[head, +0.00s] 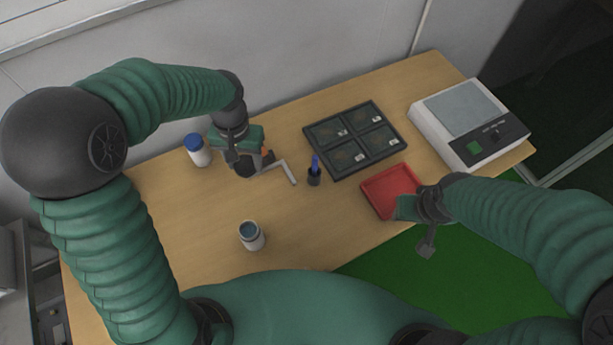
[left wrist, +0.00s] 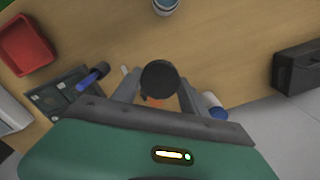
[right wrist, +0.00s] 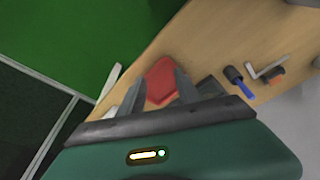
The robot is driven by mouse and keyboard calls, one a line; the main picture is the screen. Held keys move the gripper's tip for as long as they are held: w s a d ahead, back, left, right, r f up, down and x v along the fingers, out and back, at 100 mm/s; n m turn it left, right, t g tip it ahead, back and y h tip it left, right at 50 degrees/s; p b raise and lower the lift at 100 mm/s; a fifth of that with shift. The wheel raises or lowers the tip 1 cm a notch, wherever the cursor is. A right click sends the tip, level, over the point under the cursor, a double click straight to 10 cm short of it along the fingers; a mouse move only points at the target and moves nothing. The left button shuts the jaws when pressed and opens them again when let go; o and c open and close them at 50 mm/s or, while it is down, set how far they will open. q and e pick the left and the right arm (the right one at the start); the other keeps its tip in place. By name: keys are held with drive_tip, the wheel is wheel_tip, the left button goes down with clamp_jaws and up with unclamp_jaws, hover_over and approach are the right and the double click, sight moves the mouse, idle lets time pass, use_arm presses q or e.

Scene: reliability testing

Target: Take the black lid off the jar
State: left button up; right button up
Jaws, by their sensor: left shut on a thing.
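My left gripper (head: 243,163) is shut on the black lid (left wrist: 160,78), a dark disc between its fingertips in the left wrist view. In the head view the lid is a dark shape under the gripper, partly hidden by the fingers. The white jar (head: 252,238) stands upright nearer to me, apart from the gripper. Its top shows a blue-grey round surface with no black lid on it. The jar also shows at the top edge of the left wrist view (left wrist: 165,6). My right gripper (right wrist: 160,76) is open and empty, off the table's front edge.
A white bottle with a blue cap (head: 198,151) stands left of my left gripper.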

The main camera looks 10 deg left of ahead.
use_arm(q)
drive_tip(key=d+f+m+b, duration=0.2)
drive_tip(key=d+f+b, duration=0.15)
drive_tip(key=f, duration=0.25)
use_arm(e)
drive_tip(key=o, duration=0.5)
drive_tip(key=x, duration=0.6)
drive_tip(key=shift+s+d+f+b, duration=0.25)
drive_tip(key=shift+f+b, duration=0.1)
drive_tip(key=shift+f, duration=0.1)
drive_tip(key=o, duration=0.3)
drive_tip(key=f+b, duration=0.3)
drive_tip(key=shift+d, duration=0.2)
use_arm(q)
drive_tip(key=m+b, duration=0.3)
drive_tip(key=m, duration=0.1)
hover_over(281, 206)
wheel_tip(281, 206, down, 8)
drive_tip(key=shift+s+f, duration=0.15)
drive_tip(key=shift+f, duration=0.1)
wheel_tip(281, 206, down, 6)
drive_tip(key=shift+a+f+b, duration=0.1)
drive_tip(key=shift+a+b, duration=0.05)
drive_tip(key=shift+b, duration=0.3)
drive_tip(key=shift+w, duration=0.2)
use_arm(e)
wheel_tip(281, 206, down, 4)
drive_tip(key=shift+s+a+r, duration=0.1)
drive_tip(key=shift+r, duration=0.1)
